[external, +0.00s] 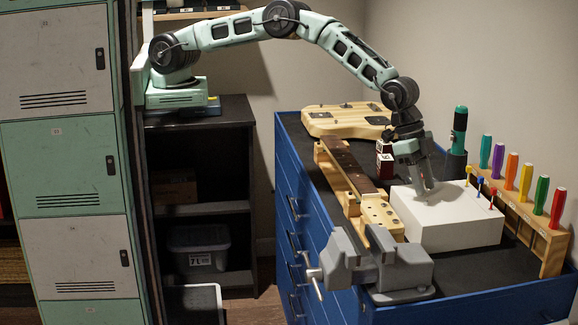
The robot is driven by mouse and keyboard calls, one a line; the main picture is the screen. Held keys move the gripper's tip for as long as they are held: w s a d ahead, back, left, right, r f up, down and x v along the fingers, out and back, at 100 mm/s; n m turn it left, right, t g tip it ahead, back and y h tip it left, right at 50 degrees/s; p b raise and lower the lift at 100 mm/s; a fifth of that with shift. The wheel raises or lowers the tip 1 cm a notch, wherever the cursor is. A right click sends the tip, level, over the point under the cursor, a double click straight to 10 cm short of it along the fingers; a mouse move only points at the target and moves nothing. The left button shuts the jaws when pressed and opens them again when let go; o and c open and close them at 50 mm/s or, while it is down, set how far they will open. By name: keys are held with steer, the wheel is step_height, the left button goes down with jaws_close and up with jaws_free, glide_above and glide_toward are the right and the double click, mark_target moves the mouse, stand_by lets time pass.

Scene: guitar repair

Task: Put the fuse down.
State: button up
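My gripper (424,188) points down, with its fingertips at the top of a white box (455,228) on the blue workbench. I cannot tell whether the fingertips touch the box. The fingers look close together, but the view is too small to show whether they are shut or hold anything. I cannot make out a fuse; one between the fingers would be hidden or too small to see.
Small yellow, blue and red-topped pins (480,184) stand at the box's right edge. A rack of coloured-handled tools (526,222) is to the right. A guitar neck (352,168) and a grey vise (385,262) are left and front. A green-handled tool (459,128) stands behind.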

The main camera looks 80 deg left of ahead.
steer(key=b+v, duration=0.3)
steer(key=v, duration=0.9)
steer(key=w+a+r+n+y, duration=0.1)
steer(key=w+a+n, duration=0.1)
steer(key=a, duration=0.9)
steer(key=w+a+r+n+y, duration=0.1)
steer(key=w+a, duration=0.2)
steer(key=a, duration=0.8)
steer(key=s+a+r+n+y, duration=0.1)
steer(key=s+a+n, duration=0.15)
steer(key=a, duration=0.95)
steer(key=s+a+r+n+y, duration=0.1)
steer(key=s+a+n, duration=0.15)
steer(key=a, duration=0.85)
steer(key=s+a+n+g+y, duration=0.1)
steer(key=s+a+n, duration=0.2)
steer(key=s+a, duration=0.9)
steer(key=s+a+f+n+g, duration=0.1)
steer(key=s+a+n, duration=0.2)
steer(key=s, duration=0.9)
steer(key=s+a+n+h, duration=0.1)
steer(key=s+a+n, duration=0.3)
steer(key=s, duration=0.8)
steer(key=shift+s+a+f+g, duration=0.15)
steer(key=shift+a+f+g, duration=0.25)
steer(key=shift+a, duration=0.25)
steer(key=shift+o, duration=0.5)
